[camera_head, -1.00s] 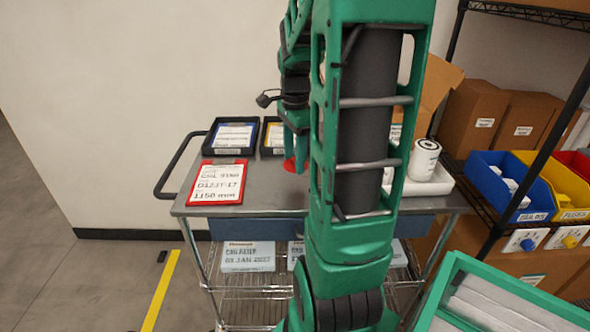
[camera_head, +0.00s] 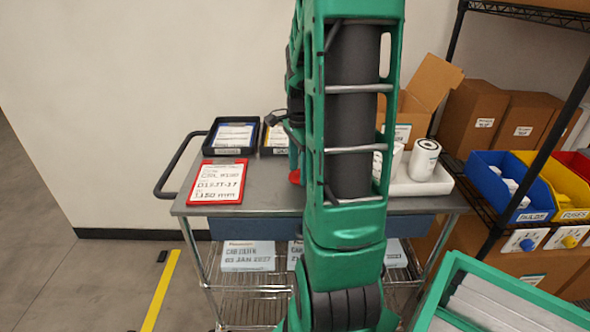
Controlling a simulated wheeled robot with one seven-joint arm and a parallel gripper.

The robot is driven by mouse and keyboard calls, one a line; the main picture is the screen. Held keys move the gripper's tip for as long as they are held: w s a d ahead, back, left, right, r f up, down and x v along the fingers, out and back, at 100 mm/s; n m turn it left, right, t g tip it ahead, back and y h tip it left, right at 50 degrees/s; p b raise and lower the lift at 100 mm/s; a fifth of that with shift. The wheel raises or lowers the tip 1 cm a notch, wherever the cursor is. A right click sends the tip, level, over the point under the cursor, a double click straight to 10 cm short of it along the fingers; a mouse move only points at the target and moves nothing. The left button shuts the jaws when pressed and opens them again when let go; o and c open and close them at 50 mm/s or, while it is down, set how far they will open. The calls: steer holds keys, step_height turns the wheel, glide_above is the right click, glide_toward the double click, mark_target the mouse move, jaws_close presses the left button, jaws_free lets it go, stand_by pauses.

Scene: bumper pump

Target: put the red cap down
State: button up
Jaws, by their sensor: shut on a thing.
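The red cap (camera_head: 294,176) shows as a small red patch at the left edge of my arm, over the middle of the metal cart top (camera_head: 262,196). My gripper (camera_head: 293,150) is mostly hidden behind my own green arm. It is shut on the red cap, just above it in the picture. I cannot tell whether the cap touches the cart top.
A red-framed card (camera_head: 219,182) lies at the cart's left. Two black trays (camera_head: 208,142) with cards stand at the back. A white tray (camera_head: 425,187) with white canisters (camera_head: 424,160) is at the right. Bare metal shows left of the cap.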

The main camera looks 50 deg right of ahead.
steer(key=o, duration=1)
steer(key=shift+o, duration=0.2)
step_height(320, 180, up, 11)
steer(key=s+a+f+n, duration=0.2)
steer(key=s+a+n, duration=0.5)
steer(key=a+n, duration=0.1)
steer(key=s+a+f+n, duration=0.3)
steer(key=s+a+n, duration=0.4)
steer(key=a+n, duration=0.2)
steer(key=shift+f, duration=0.1)
